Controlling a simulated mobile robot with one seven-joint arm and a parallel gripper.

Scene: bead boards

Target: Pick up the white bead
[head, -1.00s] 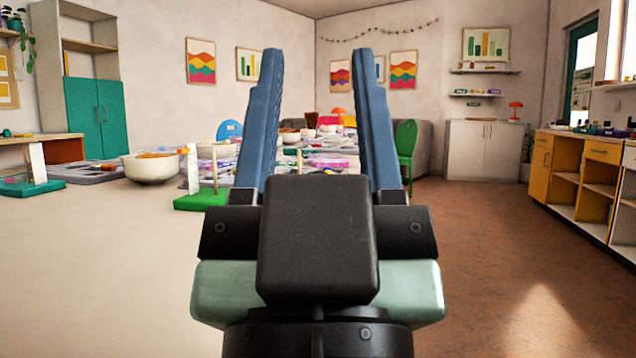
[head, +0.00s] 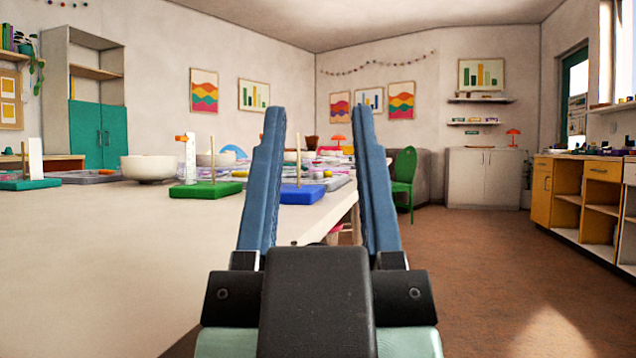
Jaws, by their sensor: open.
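My gripper (head: 317,112) is in the middle of the head view, with its two blue fingers pointing up and forward. The fingers are wide apart and nothing is between them at close range. I cannot make out a white bead in this view; small items farther back on the table are too small to tell or are partly hidden by the fingers. A green base with a peg (head: 206,189) and a blue base with a peg (head: 304,192) stand on the pale table (head: 110,255), left of and behind my fingers.
A white bowl (head: 150,168) and a teal board (head: 28,184) stand farther left on the table. A green chair (head: 403,180) is beyond the table's right end. Open brown floor (head: 490,260) lies to the right, before yellow cabinets (head: 590,195).

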